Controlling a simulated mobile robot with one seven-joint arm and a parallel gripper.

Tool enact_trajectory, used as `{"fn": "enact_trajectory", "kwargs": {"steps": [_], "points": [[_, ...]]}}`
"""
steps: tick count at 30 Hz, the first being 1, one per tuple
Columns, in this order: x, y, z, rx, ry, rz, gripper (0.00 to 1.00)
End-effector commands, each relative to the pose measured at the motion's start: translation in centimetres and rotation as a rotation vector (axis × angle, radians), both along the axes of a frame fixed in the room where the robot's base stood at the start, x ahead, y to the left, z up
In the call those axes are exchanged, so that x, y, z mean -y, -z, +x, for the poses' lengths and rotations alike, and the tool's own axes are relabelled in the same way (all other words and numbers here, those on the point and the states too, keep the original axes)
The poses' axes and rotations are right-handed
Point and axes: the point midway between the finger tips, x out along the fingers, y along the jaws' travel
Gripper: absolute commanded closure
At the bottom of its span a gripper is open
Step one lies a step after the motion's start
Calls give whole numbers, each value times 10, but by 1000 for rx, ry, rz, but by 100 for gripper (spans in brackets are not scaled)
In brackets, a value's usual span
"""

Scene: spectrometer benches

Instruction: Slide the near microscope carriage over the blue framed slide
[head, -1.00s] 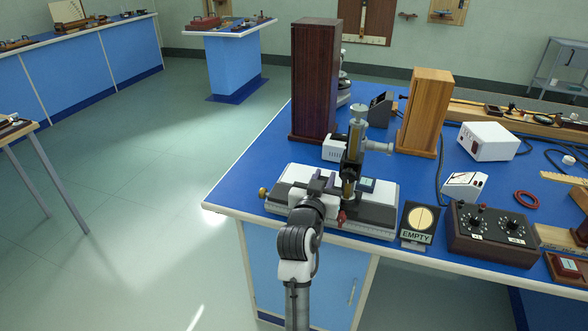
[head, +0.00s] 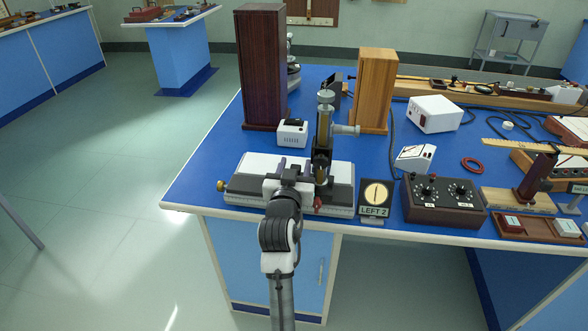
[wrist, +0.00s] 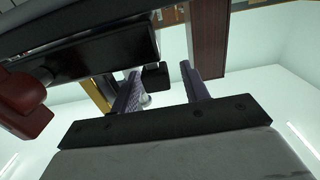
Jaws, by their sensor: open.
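The near microscope carriage (head: 323,150) stands upright on a black and white slide base (head: 240,188) at the near bench edge. It has a brass and grey tube and a red knob (head: 318,203). The blue framed slide does not show now; it is apparently hidden at the carriage. My gripper (head: 290,167) is just left of the carriage, over the base. In the wrist view its two fingers (wrist: 160,83) are apart, with a small dark block (wrist: 156,76) showing between them. I cannot tell whether they touch the carriage.
A small display (head: 375,197) right of the base shows a yellow disc with a dark mark and reads "LEFT 2". A brown two-dial box (head: 443,203) stands right of it. Dark (head: 262,70) and light (head: 375,88) wooden boxes stand behind. A white box (head: 292,134) sits behind the base.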

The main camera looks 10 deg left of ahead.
Motion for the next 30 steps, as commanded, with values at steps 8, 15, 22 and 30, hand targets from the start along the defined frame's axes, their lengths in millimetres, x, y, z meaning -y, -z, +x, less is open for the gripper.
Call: {"fn": "enact_trajectory", "kwargs": {"steps": [8,15,22,30], "points": [[-1,3,-30,1,-1,-1,55],[-3,4,-89,1,-2,0,55],[-4,-5,-120,-6,5,-3,55],[-4,-3,-135,-3,2,-1,55]]}}
